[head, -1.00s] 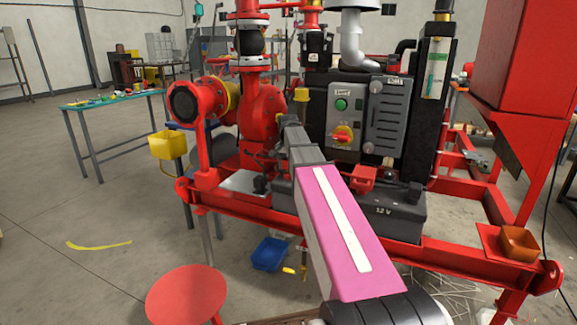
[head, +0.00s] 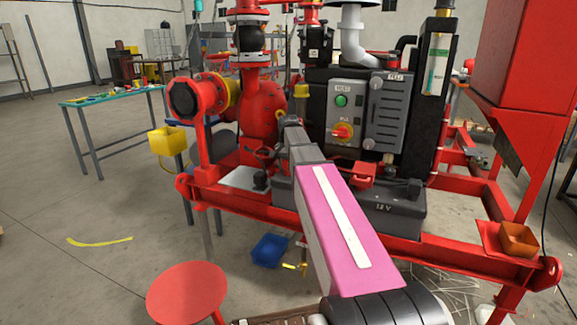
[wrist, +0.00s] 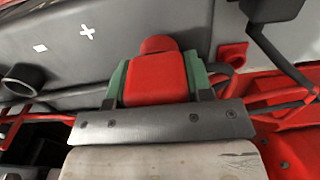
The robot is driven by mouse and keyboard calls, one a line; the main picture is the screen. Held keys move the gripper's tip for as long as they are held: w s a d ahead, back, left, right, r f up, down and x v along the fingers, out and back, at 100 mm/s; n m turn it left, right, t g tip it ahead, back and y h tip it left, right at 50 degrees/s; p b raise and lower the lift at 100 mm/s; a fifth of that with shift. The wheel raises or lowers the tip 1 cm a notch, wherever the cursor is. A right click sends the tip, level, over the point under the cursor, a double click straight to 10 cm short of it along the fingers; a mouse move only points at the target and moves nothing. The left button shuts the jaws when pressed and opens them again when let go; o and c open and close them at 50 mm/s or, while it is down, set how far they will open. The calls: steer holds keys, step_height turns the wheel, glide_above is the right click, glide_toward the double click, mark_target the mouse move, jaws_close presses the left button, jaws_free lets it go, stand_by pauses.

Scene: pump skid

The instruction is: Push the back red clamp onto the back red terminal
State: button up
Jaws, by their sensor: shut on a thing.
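In the wrist view a red clamp (wrist: 157,78) with a rounded top sits between the green pads of my gripper (wrist: 157,88), which is shut on it. The clamp is in front of a grey surface with white plus and minus marks. Whether it touches a terminal cannot be told; the back red terminal is not clearly visible. In the head view my pink arm reaches toward the grey 12 V battery (head: 397,208), and my gripper is hidden there.
In the wrist view a black part (wrist: 270,9) with a cable is at the upper right, and a small red piece (wrist: 232,55) is below it. The red skid frame (head: 440,250) runs in front of the battery. A control box (head: 343,118) stands behind.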

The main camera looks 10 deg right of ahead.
steer(key=shift+f, duration=0.15)
steer(key=o, duration=1.2)
steer(key=shift+c, duration=0.2)
step_height(320, 180, up, 11)
steer(key=shift+f, duration=0.1)
